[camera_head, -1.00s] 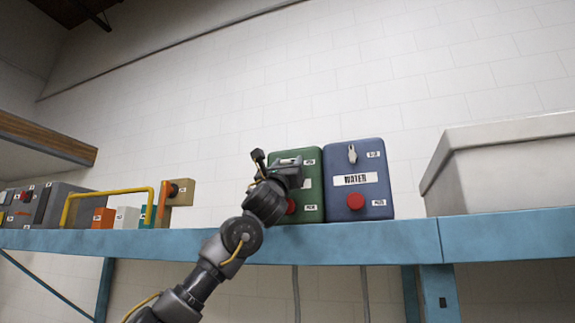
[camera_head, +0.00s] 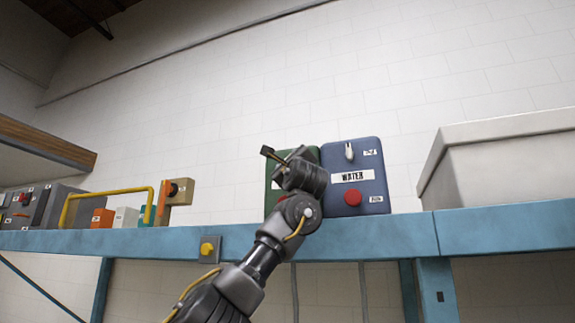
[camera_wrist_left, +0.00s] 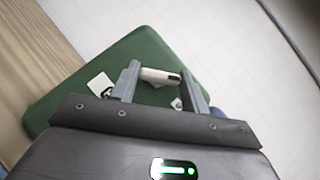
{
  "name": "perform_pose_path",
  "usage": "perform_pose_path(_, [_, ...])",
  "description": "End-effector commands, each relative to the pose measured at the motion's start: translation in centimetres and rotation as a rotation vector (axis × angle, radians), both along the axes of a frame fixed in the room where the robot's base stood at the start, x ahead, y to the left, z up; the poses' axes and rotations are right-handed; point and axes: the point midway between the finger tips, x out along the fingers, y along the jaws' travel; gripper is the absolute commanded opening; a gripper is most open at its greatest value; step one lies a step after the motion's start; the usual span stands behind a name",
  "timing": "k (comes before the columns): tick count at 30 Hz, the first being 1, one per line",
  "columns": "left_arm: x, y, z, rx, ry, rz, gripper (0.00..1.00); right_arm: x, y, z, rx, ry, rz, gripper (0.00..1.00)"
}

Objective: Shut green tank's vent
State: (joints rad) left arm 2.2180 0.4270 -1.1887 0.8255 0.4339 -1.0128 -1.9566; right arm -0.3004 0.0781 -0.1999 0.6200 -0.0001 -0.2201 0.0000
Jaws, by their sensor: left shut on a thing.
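The green tank (camera_head: 272,192) stands on a blue shelf, mostly hidden behind my left arm in the head view. In the left wrist view its green face (camera_wrist_left: 65,100) shows with a white vent lever (camera_wrist_left: 158,76). My left gripper (camera_head: 284,158) is at the top of the green tank. In the wrist view its two fingers stand on either side of the lever, and the gripper (camera_wrist_left: 162,72) is shut on it. A small label on the green face is partly covered by a finger. My right gripper is not in view.
A blue tank (camera_head: 357,198) labelled WATER, with its own white lever (camera_head: 349,151) and red knob, stands close at the right. A pale bin (camera_head: 505,175) is farther right. A yellow handle (camera_head: 108,194) and several boxes are at left. The shelf (camera_head: 120,239) runs across.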

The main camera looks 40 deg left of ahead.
Motion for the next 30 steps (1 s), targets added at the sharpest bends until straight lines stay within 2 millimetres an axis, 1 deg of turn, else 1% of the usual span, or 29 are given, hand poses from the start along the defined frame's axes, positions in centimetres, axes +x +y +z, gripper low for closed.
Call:
perform_pose_path(8, [0.1,-0.3,0.6,-0.251,-0.085,0.001,0.23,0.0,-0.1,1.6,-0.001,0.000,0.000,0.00])
perform_pose_path(18, [0.2,-0.4,1.0,-0.544,-0.187,0.001,0.23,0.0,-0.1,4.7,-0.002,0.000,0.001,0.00])
perform_pose_path(24, [0.2,-0.4,1.1,-0.683,-0.237,0.000,0.23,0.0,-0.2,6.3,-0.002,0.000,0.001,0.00])
perform_pose_path(30, [0.2,-0.4,1.0,-0.779,-0.269,0.000,0.23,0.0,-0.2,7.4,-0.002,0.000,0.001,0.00])
